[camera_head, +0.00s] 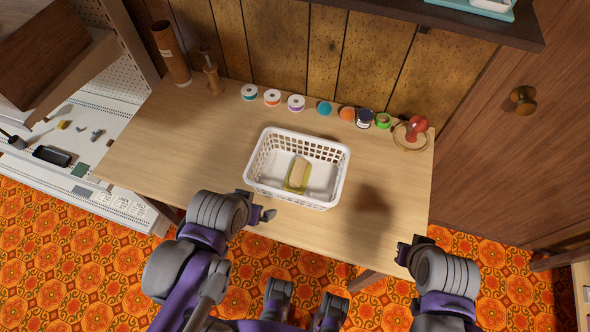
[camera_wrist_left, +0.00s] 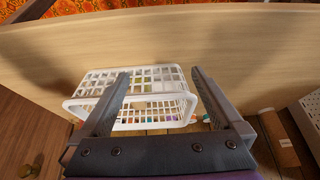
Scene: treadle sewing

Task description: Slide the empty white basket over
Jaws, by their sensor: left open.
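The white basket (camera_head: 258,183) stands upright on the wooden table, near its middle. It is not empty in the head view: a pale yellow-green block (camera_head: 298,174) lies on its floor. My left gripper (camera_head: 262,211) is open and empty at the basket's front left corner. In the left wrist view, the open fingers (camera_wrist_left: 160,80) frame the basket (camera_wrist_left: 150,77), which shows beyond and between them. I cannot tell whether they touch it. My right gripper (camera_head: 408,250) is at the table's front right edge, apart from the basket; its jaws are not clear.
Several thread spools (camera_head: 296,103) line the table's back edge, with a red-knobbed object (camera_head: 416,126) on a round wooden dish at back right. A brown cylinder (camera_head: 172,55) and wooden spindle (camera_head: 213,78) stand at back left. The table (camera_head: 165,145) is clear left and right of the basket.

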